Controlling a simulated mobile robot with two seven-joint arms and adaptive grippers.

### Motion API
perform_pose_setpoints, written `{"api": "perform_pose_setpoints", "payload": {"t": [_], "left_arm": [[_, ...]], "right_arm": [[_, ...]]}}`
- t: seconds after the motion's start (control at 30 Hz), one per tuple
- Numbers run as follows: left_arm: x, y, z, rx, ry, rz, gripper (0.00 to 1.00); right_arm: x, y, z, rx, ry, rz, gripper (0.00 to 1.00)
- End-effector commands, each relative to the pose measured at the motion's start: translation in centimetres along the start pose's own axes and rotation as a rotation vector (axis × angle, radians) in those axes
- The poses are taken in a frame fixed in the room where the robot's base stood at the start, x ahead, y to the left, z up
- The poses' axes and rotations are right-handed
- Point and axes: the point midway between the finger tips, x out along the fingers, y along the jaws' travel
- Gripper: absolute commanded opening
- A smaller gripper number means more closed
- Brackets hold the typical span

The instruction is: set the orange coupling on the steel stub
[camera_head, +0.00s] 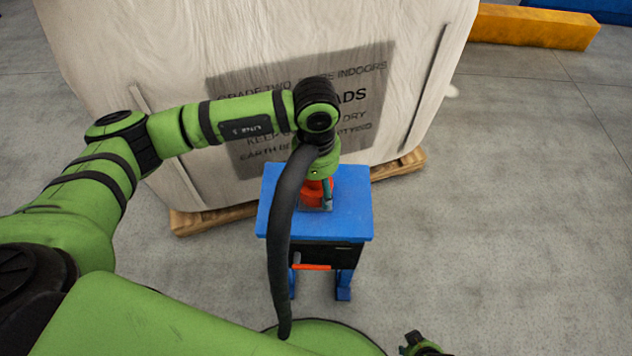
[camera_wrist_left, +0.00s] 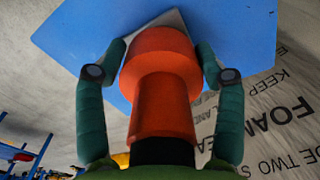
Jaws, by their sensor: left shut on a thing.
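The orange coupling (camera_head: 311,192) is over the blue stand's top in the head view. In the left wrist view the coupling (camera_wrist_left: 164,75) shows a wide head and a narrower neck. My left gripper (camera_head: 319,198) points down, its teal fingers on both sides of the coupling, shut on it. The left gripper (camera_wrist_left: 161,55) also shows in the wrist view. A pale grey plate (camera_wrist_left: 172,17) shows beyond the coupling's head. I cannot make out the steel stub; the coupling and fingers hide that spot. I cannot tell whether the coupling touches anything below.
The blue stand (camera_head: 352,221) has an orange bar on its front. A large wrapped panel stack (camera_head: 270,40) on a wooden pallet (camera_head: 398,170) stands close behind it. A yellow beam (camera_head: 535,27) lies far right. The floor to the right is clear.

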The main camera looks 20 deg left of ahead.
Motion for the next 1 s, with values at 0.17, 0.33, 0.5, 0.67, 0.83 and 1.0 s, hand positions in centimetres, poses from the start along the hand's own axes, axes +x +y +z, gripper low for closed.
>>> {"api": "perform_pose_setpoints", "payload": {"t": [0.17, 0.33, 0.5, 0.67, 0.83, 1.0], "left_arm": [[0.28, 0.0, -0.02, 0.0, 0.001, 0.001, 0.31], [0.5, 0.0, -0.01, 0.0, 0.001, 0.001, 0.31], [0.71, 0.01, -0.01, 0.0, 0.001, 0.001, 0.31], [0.92, 0.01, -0.01, 0.0, 0.001, 0.001, 0.31], [0.89, 0.0, -0.01, 0.0, 0.0, 0.0, 0.97], [0.9, 0.0, -0.01, 0.0, 0.0, 0.0, 0.97]], "right_arm": [[0.36, -0.01, 0.07, 0.0, 0.0, 0.0, 0.4], [0.6, -0.02, 0.13, 0.0, 0.0, 0.0, 0.4], [0.85, -0.02, 0.19, 0.0, 0.001, 0.0, 0.4], [1.08, -0.02, 0.26, 0.0, 0.001, 0.0, 0.4], [1.05, -0.02, 0.25, 0.0, 0.001, 0.0, 0.4], [1.05, -0.02, 0.26, 0.0, 0.001, 0.0, 0.4]]}}
